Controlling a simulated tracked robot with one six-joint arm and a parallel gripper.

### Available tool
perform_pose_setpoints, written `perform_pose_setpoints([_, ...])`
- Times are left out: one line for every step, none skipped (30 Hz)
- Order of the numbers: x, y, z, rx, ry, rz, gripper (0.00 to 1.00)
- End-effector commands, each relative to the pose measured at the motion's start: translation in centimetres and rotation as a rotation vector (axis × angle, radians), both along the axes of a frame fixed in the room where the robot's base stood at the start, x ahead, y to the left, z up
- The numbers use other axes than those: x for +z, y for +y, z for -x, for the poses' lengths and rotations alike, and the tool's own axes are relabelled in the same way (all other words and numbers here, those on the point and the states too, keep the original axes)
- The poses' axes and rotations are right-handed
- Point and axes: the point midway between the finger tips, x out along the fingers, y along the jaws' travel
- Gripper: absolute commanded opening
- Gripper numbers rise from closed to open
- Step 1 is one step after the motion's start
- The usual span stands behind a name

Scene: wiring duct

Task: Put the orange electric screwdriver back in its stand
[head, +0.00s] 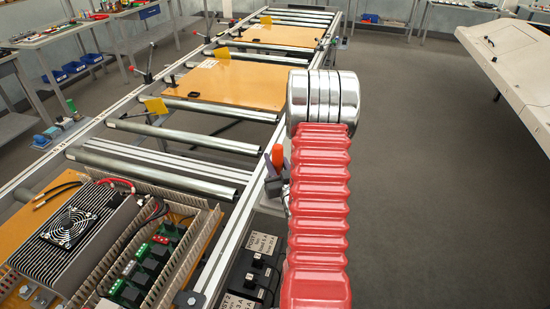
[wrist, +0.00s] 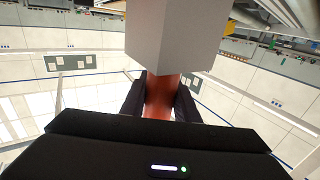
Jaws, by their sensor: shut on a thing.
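The orange screwdriver (head: 277,155) shows only in part in the head view, just left of my red arm sleeve. My gripper (head: 275,172) is beside the conveyor's right rail, mostly hidden by my arm. In the wrist view the two dark fingers of my gripper (wrist: 159,102) are shut on the orange body of the screwdriver (wrist: 158,92). A pale grey block (wrist: 175,35) covers the far end of the orange body; I cannot tell whether it belongs to the screwdriver. I cannot make out the stand for certain in either view.
Black labelled units (head: 257,262) sit along the conveyor's right side, below my gripper. A wiring panel with a fan unit (head: 70,228) lies on the conveyor at near left. Orange boards (head: 225,84) lie farther along the rollers. The grey floor to the right (head: 430,180) is clear.

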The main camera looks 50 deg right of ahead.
Motion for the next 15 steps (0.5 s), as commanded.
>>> perform_pose_setpoints([-0.05,-0.02,-0.02,0.0,-0.002,0.001,0.0])
perform_pose_setpoints([-0.07,-0.02,-0.02,0.0,-0.001,0.002,0.0])
perform_pose_setpoints([-0.09,-0.02,-0.02,0.0,-0.001,0.002,0.0])
perform_pose_setpoints([-0.09,-0.02,-0.02,0.0,-0.001,0.002,0.0])
perform_pose_setpoints([-0.09,-0.02,-0.02,0.0,-0.001,0.002,0.0])
perform_pose_setpoints([-0.08,-0.02,-0.02,0.0,-0.001,0.002,0.0])
perform_pose_setpoints([-0.08,-0.02,-0.02,0.0,-0.001,0.002,0.0])
perform_pose_setpoints([-0.08,-0.02,-0.01,0.0,-0.001,0.002,0.0])
perform_pose_setpoints([-0.08,-0.02,-0.01,0.0,-0.001,0.002,0.0])
perform_pose_setpoints([-0.08,-0.02,-0.01,0.0,-0.001,0.002,0.3])
perform_pose_setpoints([-0.08,-0.02,-0.01,0.0,-0.001,0.002,0.32])
perform_pose_setpoints([-0.09,-0.02,-0.01,0.0,-0.001,0.002,0.35])
perform_pose_setpoints([-0.09,-0.02,-0.01,0.0,-0.001,0.002,0.37])
perform_pose_setpoints([-0.1,-0.02,-0.01,0.0,-0.001,0.002,0.39])
perform_pose_setpoints([-0.11,-0.01,-0.01,0.0,0.0,0.001,0.42])
